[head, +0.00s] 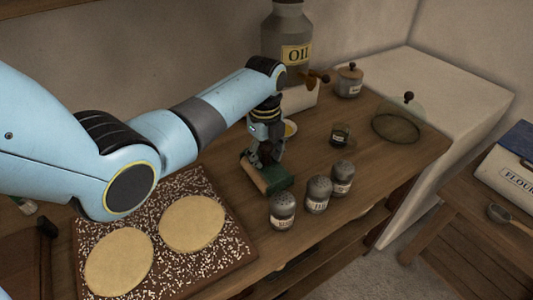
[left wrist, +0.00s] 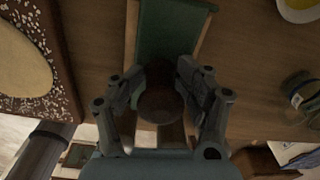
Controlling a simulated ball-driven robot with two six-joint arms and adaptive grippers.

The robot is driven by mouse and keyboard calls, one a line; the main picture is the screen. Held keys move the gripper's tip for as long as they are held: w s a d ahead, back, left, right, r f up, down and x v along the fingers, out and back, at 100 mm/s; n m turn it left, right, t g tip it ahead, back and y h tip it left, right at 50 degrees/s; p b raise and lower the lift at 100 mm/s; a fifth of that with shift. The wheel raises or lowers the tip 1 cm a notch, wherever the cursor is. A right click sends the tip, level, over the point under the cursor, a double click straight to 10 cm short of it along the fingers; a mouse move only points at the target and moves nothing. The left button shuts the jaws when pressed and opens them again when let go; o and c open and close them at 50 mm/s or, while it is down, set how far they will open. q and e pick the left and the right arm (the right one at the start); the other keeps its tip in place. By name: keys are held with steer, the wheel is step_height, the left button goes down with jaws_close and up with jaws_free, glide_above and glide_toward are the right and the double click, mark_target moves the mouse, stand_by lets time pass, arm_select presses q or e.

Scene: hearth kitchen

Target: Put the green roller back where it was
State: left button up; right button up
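The green roller (head: 279,181) is a small block with a green surface, a pale wooden side and a dark round knob. It is at the middle of the wooden counter, just right of the board of dough rounds. My left gripper (head: 266,157) reaches down over it, its fingers closed around the knob. In the left wrist view, the green face (left wrist: 168,32) extends ahead of the left gripper (left wrist: 160,92), and the dark knob sits between the fingers. Whether the roller touches the counter is hard to tell. My right gripper is not in view.
A speckled board (head: 205,258) with two dough rounds lies left. Several grey shakers (head: 317,194) stand to the right. An oil container (head: 283,45), a small yellow-filled dish (head: 291,128), a dark cup (head: 340,135) and a glass lid (head: 398,126) are farther back. Counter between roller and shakers is narrow.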

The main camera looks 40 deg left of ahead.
arm_select(q)
steer(key=shift+s, duration=0.1)
steer(key=shift+r, duration=0.35)
steer(key=r, duration=1.1)
steer(key=shift+w+r, duration=0.2)
steer(key=shift+r, duration=0.6)
steer(key=shift+d, duration=0.1)
